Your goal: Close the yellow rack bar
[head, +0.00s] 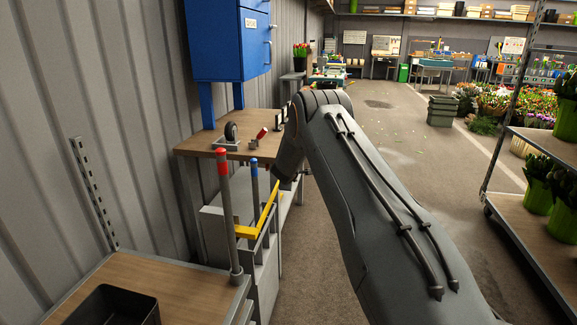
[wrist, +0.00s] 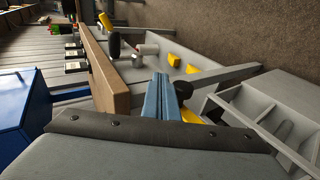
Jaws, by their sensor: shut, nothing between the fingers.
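The yellow rack bar (head: 268,208) is in the head view, beside two upright posts at the end of a pale grey cabinet. It slants up to the right, and a short yellow piece (head: 245,232) lies at its lower end. In the wrist view a yellow part (wrist: 190,117) shows just right of my gripper, partly hidden behind it. My gripper (wrist: 162,80) is shut and empty, its two blue-grey fingers together. In the head view my arm hides most of it, near the bar's upper end. I cannot tell whether it touches the bar.
A red-capped post (head: 222,160) and a blue-capped post (head: 254,175) stand by the bar. A wooden bench (head: 195,143) with small tools is behind, under a blue cabinet (head: 225,40). A black tray (head: 115,308) is at front left. A flower trolley (head: 535,205) stands right; floor between is open.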

